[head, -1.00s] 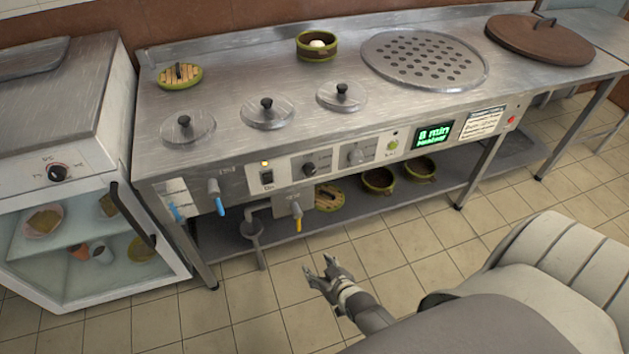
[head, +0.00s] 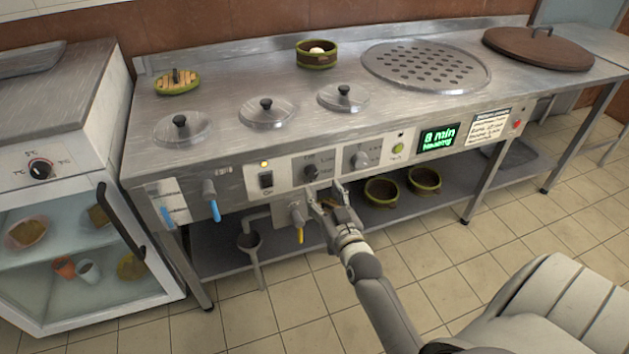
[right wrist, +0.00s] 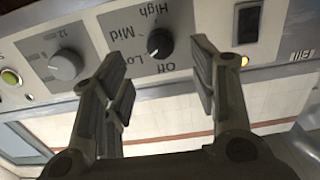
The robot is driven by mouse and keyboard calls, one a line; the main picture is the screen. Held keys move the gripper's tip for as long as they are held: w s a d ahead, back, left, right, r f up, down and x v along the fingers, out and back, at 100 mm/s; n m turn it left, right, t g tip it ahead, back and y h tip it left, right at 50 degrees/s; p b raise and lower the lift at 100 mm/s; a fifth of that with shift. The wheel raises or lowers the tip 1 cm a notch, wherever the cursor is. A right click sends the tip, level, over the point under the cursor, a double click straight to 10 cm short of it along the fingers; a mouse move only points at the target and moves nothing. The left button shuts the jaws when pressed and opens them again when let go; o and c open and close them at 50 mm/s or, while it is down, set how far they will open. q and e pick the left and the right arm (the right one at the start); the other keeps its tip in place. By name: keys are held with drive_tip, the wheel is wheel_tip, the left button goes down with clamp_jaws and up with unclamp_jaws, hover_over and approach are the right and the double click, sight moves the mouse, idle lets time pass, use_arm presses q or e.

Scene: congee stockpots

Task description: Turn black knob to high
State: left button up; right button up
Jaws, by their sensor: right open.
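The black knob (head: 311,171) sits on the white control panel on the front of the steel counter. In the right wrist view the black knob (right wrist: 160,43) shows upside down, with labels Off, Low, Mid and High around it. A small light mark shows on its side towards Off and Low; its exact setting is hard to tell. My right gripper (head: 326,188) is open and empty, just in front of and below the knob. In the wrist view the open fingers (right wrist: 160,72) lie on either side below the knob, apparently not touching it. My left gripper is not in view.
A grey knob (head: 357,159) with numbers is right of the black knob, a black switch (head: 266,180) left. Taps with blue (head: 215,211) and yellow (head: 300,236) handles stick out below. A green display (head: 438,138) reads 8 min, Heating. A glass-door cabinet (head: 75,255) stands left.

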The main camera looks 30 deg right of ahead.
sight(313, 176)
drive_tip(key=b+x, duration=0.1)
drive_tip(key=x, duration=0.4)
drive_tip(key=shift+w+f, duration=0.1)
drive_tip(key=shift+w, duration=0.15)
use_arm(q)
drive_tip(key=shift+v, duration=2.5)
use_arm(e)
drive_tip(key=shift+w+d, duration=0.2)
drive_tip(key=shift+w, duration=0.5)
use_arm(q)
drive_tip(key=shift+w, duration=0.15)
use_arm(e)
drive_tip(key=c, duration=1)
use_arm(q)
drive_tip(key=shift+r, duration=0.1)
